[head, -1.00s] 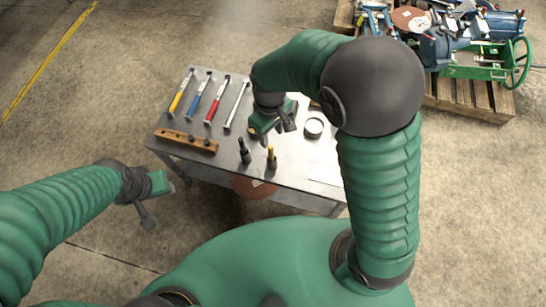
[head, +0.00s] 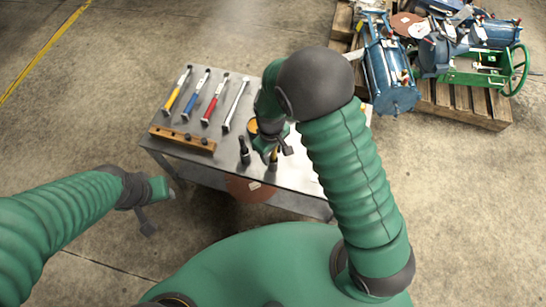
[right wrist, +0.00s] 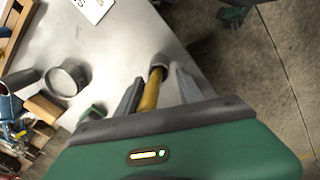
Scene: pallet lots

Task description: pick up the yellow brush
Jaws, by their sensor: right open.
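The yellow brush (head: 273,161) stands near the front edge of the grey table, its yellow handle up and its dark end down. My right gripper (head: 274,151) is just above it, open. In the right wrist view the yellow handle (right wrist: 152,92) lies between the two grey fingers (right wrist: 157,92), with visible room on the right finger's side. The brush's grey lower end is at the table top. My left gripper (head: 155,205) is off the table's left side, away from the brush; its opening is unclear.
A black-handled tool (head: 244,151) stands close left of the brush. A wooden block (head: 182,139) and several coloured tools lie on the table (head: 205,165) further left. The right wrist view shows a grey ring-shaped container (right wrist: 68,77). A loaded pallet (head: 462,100) is at the back right.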

